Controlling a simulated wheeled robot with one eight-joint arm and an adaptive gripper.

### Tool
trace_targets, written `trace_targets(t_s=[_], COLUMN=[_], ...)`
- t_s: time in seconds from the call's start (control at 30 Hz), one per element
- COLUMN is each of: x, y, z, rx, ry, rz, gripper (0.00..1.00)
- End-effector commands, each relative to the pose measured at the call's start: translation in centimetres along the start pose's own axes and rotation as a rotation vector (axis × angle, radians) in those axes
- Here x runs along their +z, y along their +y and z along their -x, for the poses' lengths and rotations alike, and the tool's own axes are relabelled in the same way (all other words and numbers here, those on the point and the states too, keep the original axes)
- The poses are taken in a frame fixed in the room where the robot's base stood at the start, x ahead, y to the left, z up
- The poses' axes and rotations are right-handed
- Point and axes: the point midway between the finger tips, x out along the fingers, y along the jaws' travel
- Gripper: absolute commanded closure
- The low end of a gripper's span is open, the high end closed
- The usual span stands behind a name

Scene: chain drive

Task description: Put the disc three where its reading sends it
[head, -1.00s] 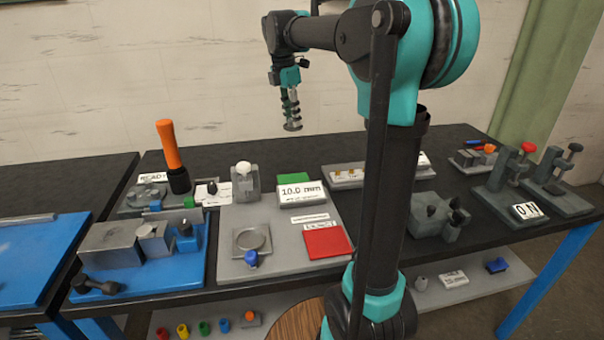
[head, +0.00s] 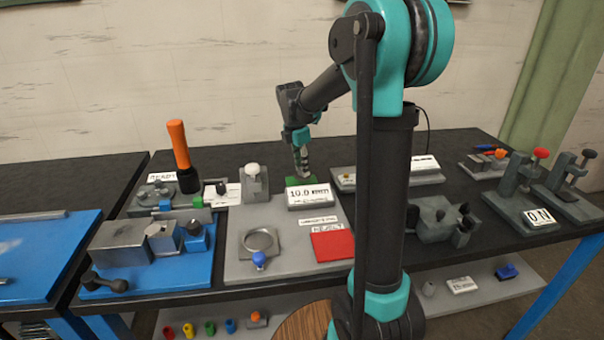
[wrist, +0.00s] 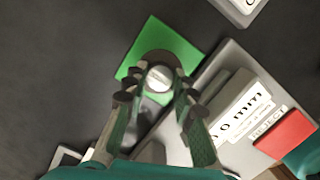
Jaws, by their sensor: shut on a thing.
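A grey disc (wrist: 153,57) is under my gripper (wrist: 159,88) in the wrist view, with a paler round top (wrist: 160,75) between the fingertips. My gripper is shut on it. The disc is over the green square (wrist: 189,50); I cannot tell whether it touches it. In the head view my gripper (head: 302,170) is low at the green square (head: 291,181), behind the 10.0 mm display (head: 309,196). The fingers and the display hide much of the disc there. The red square (head: 332,245), by a REJECT label, is nearer the front and empty.
A grey plate (head: 290,222) bears the display, the red square and a round ring seat (head: 259,241) with a blue knob. A post with a white knob (head: 255,180) stands left of the gripper. An orange-handled tool (head: 181,150) stands at the back left.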

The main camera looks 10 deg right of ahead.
Motion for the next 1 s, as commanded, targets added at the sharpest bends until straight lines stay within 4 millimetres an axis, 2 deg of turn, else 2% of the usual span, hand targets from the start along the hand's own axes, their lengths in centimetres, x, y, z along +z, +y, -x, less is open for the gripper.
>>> trace_targets(t_s=[0.1,0.2,0.53,0.57,0.7,1.0], x=[-0.2,-0.4,-0.4,-0.4,-0.4,-0.4], y=[0.0,0.0,0.0,0.0,0.0,0.0], z=[-1.7,-2.6,-2.9,-2.9,-2.9,-2.8], rx=[0.000,0.000,0.000,0.000,0.000,0.000], ry=[0.000,0.000,0.000,0.000,0.000,0.000], rz=[0.000,0.000,0.000,0.000,0.000,0.000], gripper=[1.00,1.00,1.00,0.73,0.56,0.53])
